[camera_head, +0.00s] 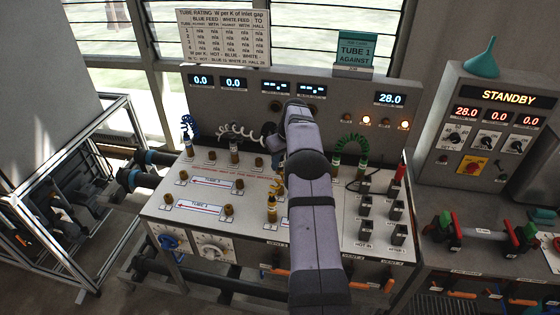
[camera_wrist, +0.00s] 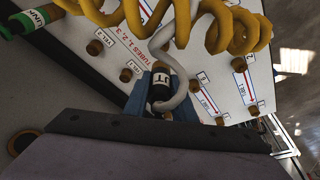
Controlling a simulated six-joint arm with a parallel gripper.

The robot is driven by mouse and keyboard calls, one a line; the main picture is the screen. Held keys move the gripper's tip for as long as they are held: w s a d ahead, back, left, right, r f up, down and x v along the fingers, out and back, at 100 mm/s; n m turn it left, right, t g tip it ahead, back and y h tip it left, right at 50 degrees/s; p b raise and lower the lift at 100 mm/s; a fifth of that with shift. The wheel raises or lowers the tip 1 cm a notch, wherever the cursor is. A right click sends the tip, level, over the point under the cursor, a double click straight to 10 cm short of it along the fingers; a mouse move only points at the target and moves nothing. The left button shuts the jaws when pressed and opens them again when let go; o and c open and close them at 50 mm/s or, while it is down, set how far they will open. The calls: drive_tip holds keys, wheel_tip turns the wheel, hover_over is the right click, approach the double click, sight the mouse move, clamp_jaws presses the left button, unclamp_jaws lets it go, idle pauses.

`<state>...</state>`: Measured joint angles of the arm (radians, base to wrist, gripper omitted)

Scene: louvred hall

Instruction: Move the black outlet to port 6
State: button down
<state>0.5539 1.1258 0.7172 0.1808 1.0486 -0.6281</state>
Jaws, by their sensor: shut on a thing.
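In the wrist view my gripper (camera_wrist: 160,84) has its blue jaws shut on a black outlet (camera_wrist: 161,92), a short dark fitting with a white label. A grey-white hose curves up from it. Below the outlet, the jaws and wrist body hide whether it touches the panel. In the head view my arm covers most of the gripper and the outlet. The sloping panel (camera_head: 152,208) carries several brass ports, one at its front left (camera_head: 228,210) and others near the printed tube labels.
Yellow coiled hose (camera_wrist: 225,30) crosses above the gripper in the wrist view. A green-collared plug (camera_wrist: 30,20) lies at its upper left.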

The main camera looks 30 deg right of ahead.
sight(280, 173)
drive_tip(key=shift+f+b, duration=1.25)
drive_tip(key=shift+f, duration=1)
drive_tip(key=shift+f, duration=0.45)
drive_tip(key=shift+f+b, duration=0.9)
drive_tip(key=shift+f, duration=0.3)
drive_tip(key=c, duration=1.4)
unclamp_jaws()
drive_tip(key=shift+w+p+v, duration=0.15)
drive_tip(key=shift+p+v, duration=0.55)
drive_tip(key=shift+v, duration=0.55)
drive_tip(key=shift+w+p+v, duration=0.2)
drive_tip(key=shift+p+v, duration=0.5)
drive_tip(key=shift+v, duration=0.55)
drive_tip(key=shift+r, duration=0.1)
